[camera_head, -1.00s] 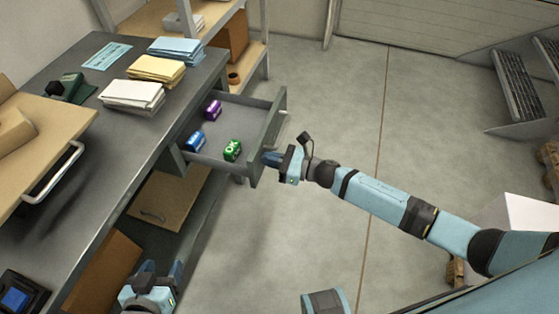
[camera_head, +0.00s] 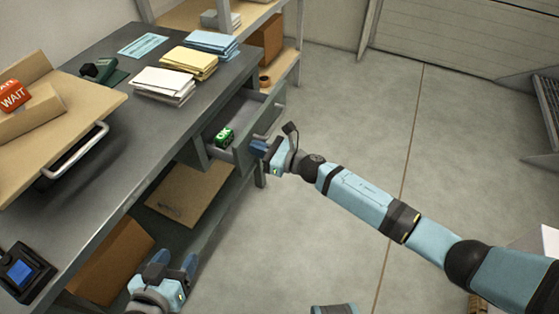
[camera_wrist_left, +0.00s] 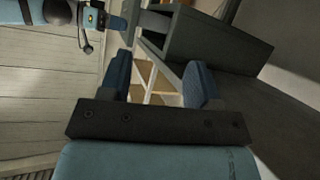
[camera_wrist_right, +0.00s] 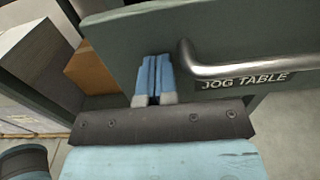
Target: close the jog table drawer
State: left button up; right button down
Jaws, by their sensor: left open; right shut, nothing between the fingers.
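The jog table drawer (camera_head: 268,127) is a grey drawer under the table top, partly open in the head view. My left gripper (camera_head: 172,268) is open and empty, low in front of the table. The drawer also shows in the left wrist view (camera_wrist_left: 205,40).
The grey table top (camera_head: 130,110) holds white, yellow and blue paper stacks (camera_head: 190,62). A tilted tan board (camera_head: 60,95) and a device with a blue screen (camera_head: 22,272) are at left. A shelf (camera_head: 285,70) stands behind.

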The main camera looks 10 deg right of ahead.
aim_at(228, 149)
jog(key=b+x, duration=0.3)
jog(key=x, duration=0.6)
jog(key=shift+w+a+f+b, duration=0.1)
jog(key=shift+w+a+b, duration=0.05)
jog(key=shift+b, duration=0.15)
jog(key=shift+w+a, duration=0.15)
jog(key=shift+a, duration=0.05)
jog(key=shift+a+r, duration=0.1)
jog(key=shift+r, duration=0.15)
pick_arm(q)
jog(key=w+d+r+t+h, duration=0.2)
jog(key=d+r+t+h, duration=0.1)
jog(key=r, duration=0.6)
jog(key=shift+d+t, duration=0.6)
jog(key=shift+t, duration=0.1)
pick_arm(e)
jog(key=shift+w+r, duration=0.1)
pick_arm(q)
jog(key=shift+r, duration=0.1)
pick_arm(e)
jog(key=shift+r, duration=0.1)
